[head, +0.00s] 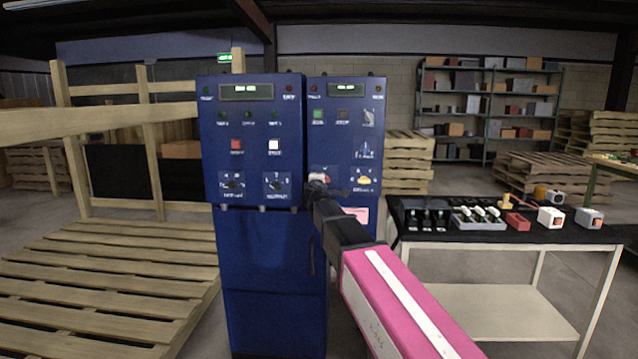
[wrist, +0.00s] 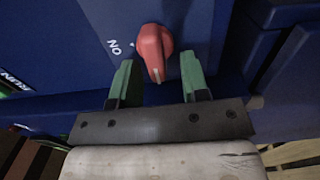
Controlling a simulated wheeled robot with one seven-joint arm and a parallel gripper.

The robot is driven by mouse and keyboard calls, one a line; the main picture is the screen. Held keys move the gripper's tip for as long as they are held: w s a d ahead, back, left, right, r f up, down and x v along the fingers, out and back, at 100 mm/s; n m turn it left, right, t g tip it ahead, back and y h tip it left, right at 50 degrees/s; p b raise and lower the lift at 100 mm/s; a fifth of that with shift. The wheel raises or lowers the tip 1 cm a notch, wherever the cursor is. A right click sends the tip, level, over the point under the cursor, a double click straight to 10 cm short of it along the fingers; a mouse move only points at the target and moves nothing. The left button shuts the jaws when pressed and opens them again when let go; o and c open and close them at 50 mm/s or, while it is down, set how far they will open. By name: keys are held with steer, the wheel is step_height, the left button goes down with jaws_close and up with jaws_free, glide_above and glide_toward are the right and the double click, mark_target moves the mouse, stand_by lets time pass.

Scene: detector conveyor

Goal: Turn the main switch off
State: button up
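The main switch is a red rotary knob (wrist: 155,48) on the blue cabinet face, close up in the wrist view. A pale line on its handle points to the bottom of that view. A white ON label (wrist: 114,47) and a dot lie to its left. My gripper (wrist: 157,60) is open, with one green finger to each side of the knob and gaps between. In the head view my gripper (head: 322,190) is at the right cabinet (head: 345,137) and mostly hides the knob.
The left cabinet (head: 262,250) adjoins the right one. Other knobs and buttons surround the switch. A black-topped table (head: 480,236) with small devices stands to the right. A wooden pallet (head: 110,270) lies at the left. Shelves (head: 487,110) stand at the back.

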steer(key=shift+s, duration=0.1)
steer(key=s, duration=1)
steer(key=shift+s+a, duration=0.15)
steer(key=shift+s, duration=0.15)
steer(key=s+d+f+m+g+h, duration=0.2)
steer(key=d+f+m+g, duration=0.25)
steer(key=d+f, duration=0.55)
steer(key=s+d+f+m+g+h, duration=0.25)
steer(key=d+f+m+g, duration=0.2)
steer(key=d+f, duration=0.6)
steer(key=s+d+f+m+g+y, duration=0.2)
steer(key=s+f+m+g, duration=0.2)
steer(key=s+f, duration=0.5)
steer(key=s+d+f+m+g+y, duration=0.3)
steer(key=s+f, duration=0.6)
steer(key=f, duration=0.4)
steer(key=shift+s+m+g, duration=0.3)
steer(key=shift+m+g, duration=0.6)
steer(key=shift+g, duration=0.1)
